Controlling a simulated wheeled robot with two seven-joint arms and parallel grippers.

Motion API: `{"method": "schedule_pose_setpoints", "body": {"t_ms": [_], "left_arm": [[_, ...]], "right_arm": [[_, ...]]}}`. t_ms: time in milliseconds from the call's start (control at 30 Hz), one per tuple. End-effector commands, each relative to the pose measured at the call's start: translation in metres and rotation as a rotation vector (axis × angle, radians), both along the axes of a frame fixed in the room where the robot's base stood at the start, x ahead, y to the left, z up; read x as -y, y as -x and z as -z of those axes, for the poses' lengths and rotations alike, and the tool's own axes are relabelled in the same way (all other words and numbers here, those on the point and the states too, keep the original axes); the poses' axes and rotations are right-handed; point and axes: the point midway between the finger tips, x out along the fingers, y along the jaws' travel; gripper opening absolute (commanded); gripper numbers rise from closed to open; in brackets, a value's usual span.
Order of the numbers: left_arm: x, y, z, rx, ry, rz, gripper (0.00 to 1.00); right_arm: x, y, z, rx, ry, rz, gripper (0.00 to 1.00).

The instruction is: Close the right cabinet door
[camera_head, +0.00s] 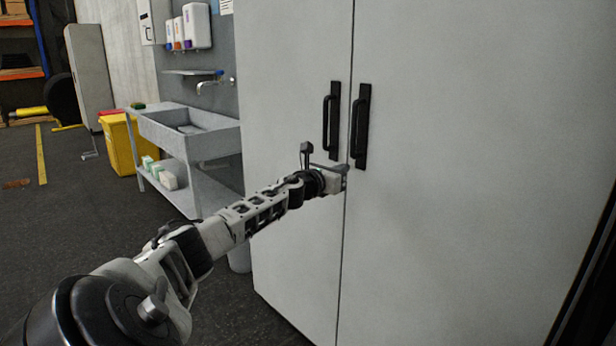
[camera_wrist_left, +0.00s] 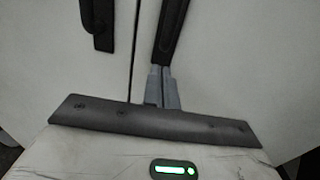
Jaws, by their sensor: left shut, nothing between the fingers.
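A tall light grey cabinet fills the right half of the head view. Its right door (camera_head: 450,200) looks flush, or nearly flush, with its left door (camera_head: 290,60) along a thin vertical seam. Each door has a black vertical handle near the seam, the right handle (camera_head: 361,126) and the left handle (camera_head: 332,120). My left gripper (camera_head: 346,170) is shut and empty, at the seam just below the handles. In the left wrist view its fingers (camera_wrist_left: 162,88) point at the right door, by the lower end of the right handle (camera_wrist_left: 170,32). Whether they touch is unclear. My right gripper is not in view.
A grey sink (camera_head: 190,132) on a metal stand is left of the cabinet, with a yellow bin (camera_head: 120,145) beside it. Soap dispensers (camera_head: 196,26) hang on the wall above. Dark floor (camera_head: 60,230) lies open at the left.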

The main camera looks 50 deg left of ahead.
Motion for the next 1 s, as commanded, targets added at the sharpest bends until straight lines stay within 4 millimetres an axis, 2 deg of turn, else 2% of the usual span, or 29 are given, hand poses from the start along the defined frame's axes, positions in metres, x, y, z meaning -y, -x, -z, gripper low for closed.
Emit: {"method": "schedule_pose_setpoints", "body": {"t_ms": [200,500,700,1000], "left_arm": [[0.004,0.030,0.005,-0.008,-0.006,0.003,0.00],[0.007,0.059,0.007,-0.010,-0.002,0.001,0.00],[0.009,0.071,0.005,-0.006,-0.001,0.001,0.00],[0.010,0.075,0.002,-0.004,-0.002,0.002,0.00]], "right_arm": [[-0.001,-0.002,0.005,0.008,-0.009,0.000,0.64],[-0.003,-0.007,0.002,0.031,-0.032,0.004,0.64],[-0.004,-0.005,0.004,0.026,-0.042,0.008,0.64],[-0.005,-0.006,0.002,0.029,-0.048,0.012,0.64]]}}
